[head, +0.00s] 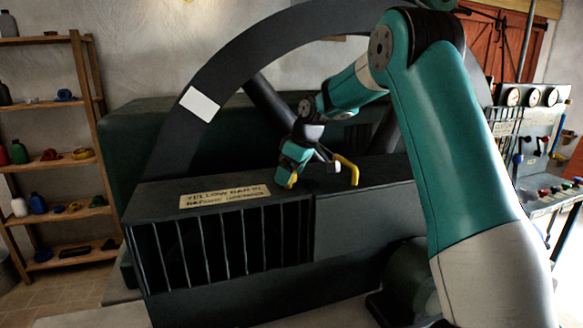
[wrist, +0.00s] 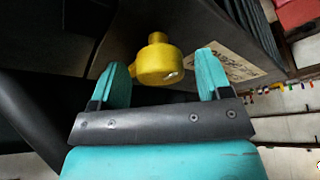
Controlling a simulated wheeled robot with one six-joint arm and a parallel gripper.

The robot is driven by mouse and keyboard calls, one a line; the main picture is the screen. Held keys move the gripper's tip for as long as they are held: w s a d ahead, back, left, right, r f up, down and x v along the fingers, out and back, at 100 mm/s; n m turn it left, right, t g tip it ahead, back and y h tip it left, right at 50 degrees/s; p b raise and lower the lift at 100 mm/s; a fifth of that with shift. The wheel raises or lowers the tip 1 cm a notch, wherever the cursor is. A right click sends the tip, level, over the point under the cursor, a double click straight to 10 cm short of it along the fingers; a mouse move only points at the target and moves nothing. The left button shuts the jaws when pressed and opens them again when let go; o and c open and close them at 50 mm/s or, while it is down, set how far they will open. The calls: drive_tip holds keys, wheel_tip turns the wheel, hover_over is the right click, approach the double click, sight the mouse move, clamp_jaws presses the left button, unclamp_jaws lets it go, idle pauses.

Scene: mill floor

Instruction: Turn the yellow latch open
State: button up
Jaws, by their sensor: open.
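A yellow latch (wrist: 157,62) shows in the wrist view as a round yellow knob with a narrower cap. My gripper is open. Whether a finger touches the latch is hard to tell.
The dark housing (head: 370,212) has a slatted front and a label (head: 224,196) on top. A bent yellow bar (head: 351,170) stands just right of my gripper. A large dark wheel (head: 215,75) rises behind. Shelves (head: 75,130) stand left, a gauge panel (head: 530,97) right.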

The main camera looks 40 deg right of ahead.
drive_tip(key=v, duration=1.7)
drive_tip(key=shift+r+p, duration=0.15)
drive_tip(key=shift+p, duration=0.25)
drive_tip(key=shift+s, duration=0.15)
drive_tip(key=s+a+f+g+y, duration=0.15)
drive_tip(key=s+a, duration=0.35)
drive_tip(key=a, duration=0.5)
drive_tip(key=s+a+f, duration=0.3)
drive_tip(key=s+a, duration=0.2)
drive_tip(key=a, duration=0.6)
drive_tip(key=s+a+f+g, duration=0.1)
drive_tip(key=s+a+f, duration=0.3)
drive_tip(key=s, duration=0.6)
drive_tip(key=s+a+f+n+g, duration=0.1)
drive_tip(key=s+a+f, duration=0.4)
drive_tip(key=s, duration=0.5)
drive_tip(key=shift+f+y, duration=0.1)
drive_tip(key=shift+y, duration=0.15)
drive_tip(key=shift+c, duration=0.2)
